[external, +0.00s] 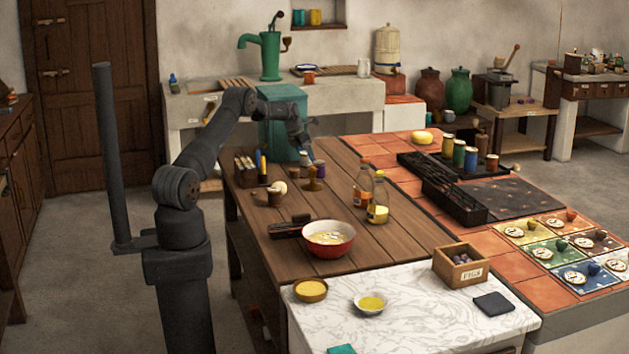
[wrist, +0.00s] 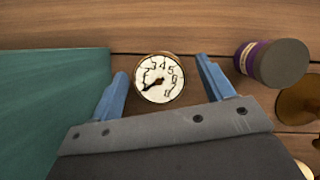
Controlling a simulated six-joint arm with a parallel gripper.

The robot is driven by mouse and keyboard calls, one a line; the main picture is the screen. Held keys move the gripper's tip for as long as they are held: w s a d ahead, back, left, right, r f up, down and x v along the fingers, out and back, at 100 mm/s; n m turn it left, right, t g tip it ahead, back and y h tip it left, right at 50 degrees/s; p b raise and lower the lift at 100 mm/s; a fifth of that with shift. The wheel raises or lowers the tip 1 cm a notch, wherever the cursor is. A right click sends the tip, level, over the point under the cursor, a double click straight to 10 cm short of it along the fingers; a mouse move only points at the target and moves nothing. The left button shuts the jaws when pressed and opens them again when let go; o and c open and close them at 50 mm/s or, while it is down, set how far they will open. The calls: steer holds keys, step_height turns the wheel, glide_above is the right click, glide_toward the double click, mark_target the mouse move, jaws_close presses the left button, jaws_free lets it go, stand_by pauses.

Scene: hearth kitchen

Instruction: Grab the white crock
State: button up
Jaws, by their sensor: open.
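My gripper (external: 311,158) hangs low over the far end of the wooden table. The dial shows no sign of being clamped. No white crock shows clearly near my gripper.
A teal box (external: 281,125) stands close on the left; its surface fills the left of the wrist view (wrist: 50,105). A purple-banded cylinder (wrist: 272,62) and a brown turned piece (wrist: 300,100) are close on the right. Bottles (external: 377,200) and a red bowl (external: 329,250) stand further along the table.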

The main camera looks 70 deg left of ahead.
steer(key=shift+w+f, duration=0.2)
steer(key=shift+f, duration=0.35)
steer(key=c, duration=1.2)
steer(key=shift+r, duration=0.1)
